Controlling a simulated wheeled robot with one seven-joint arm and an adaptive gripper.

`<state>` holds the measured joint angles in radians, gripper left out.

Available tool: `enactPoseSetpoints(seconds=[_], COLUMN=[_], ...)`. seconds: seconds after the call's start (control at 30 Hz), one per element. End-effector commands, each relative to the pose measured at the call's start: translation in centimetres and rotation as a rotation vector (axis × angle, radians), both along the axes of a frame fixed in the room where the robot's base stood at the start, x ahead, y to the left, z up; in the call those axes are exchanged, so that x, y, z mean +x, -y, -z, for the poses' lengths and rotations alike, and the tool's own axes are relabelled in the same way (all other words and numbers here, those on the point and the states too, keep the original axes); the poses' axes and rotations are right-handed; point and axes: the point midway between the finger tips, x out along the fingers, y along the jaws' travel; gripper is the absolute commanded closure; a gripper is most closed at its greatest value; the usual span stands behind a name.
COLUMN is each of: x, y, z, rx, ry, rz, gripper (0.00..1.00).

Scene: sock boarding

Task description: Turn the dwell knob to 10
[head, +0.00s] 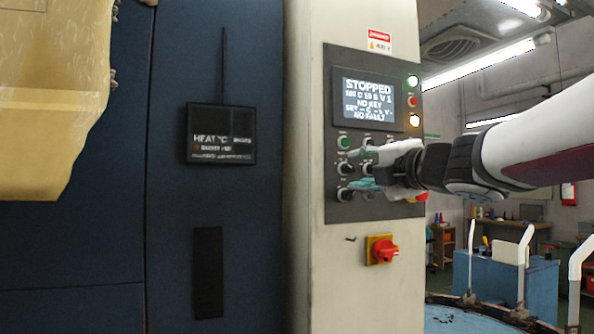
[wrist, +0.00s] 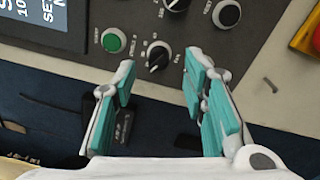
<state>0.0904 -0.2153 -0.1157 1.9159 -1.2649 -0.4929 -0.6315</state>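In the head view, the control panel (head: 336,108) on the cream cabinet carries small knobs beside my gripper (head: 364,170). In the wrist view, a black knob with a white pointer line (wrist: 158,57) sits between the fingertips of my gripper (wrist: 159,70), with a printed scale around it. Its label is too small to read, so I cannot confirm that it is the dwell knob. My gripper is open, its teal-padded fingers either side of this knob; contact does not show. My fingers hide part of the panel.
A green button (wrist: 113,41) is left of the knob in the wrist view. The screen (head: 367,98) reads STOPPED. A red rotary switch (head: 383,251) juts out below the panel.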

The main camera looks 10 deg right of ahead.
Motion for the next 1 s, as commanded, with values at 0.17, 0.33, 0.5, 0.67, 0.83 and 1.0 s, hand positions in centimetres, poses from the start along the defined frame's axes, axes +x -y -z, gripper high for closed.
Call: enactPoseSetpoints(seconds=[0.17, 0.33, 0.5, 0.67, 0.83, 1.0], x=[-3.8, -6.7, -8.3, -8.8, -8.8, -8.8], y=[1.0, 1.8, 2.2, 2.3, 2.3, 2.3], z=[0.0, 0.2, 0.4, 0.4, 0.4, 0.4], rx=[0.001, 0.0, 0.0, 0.0, 0.0, 0.0], ry=[0.002, 0.002, 0.0, -0.001, -0.001, -0.001], rz=[0.001, -0.001, -0.001, -0.002, -0.002, -0.002], gripper=[0.6, 0.6, 0.6, 0.6, 0.6, 0.6])
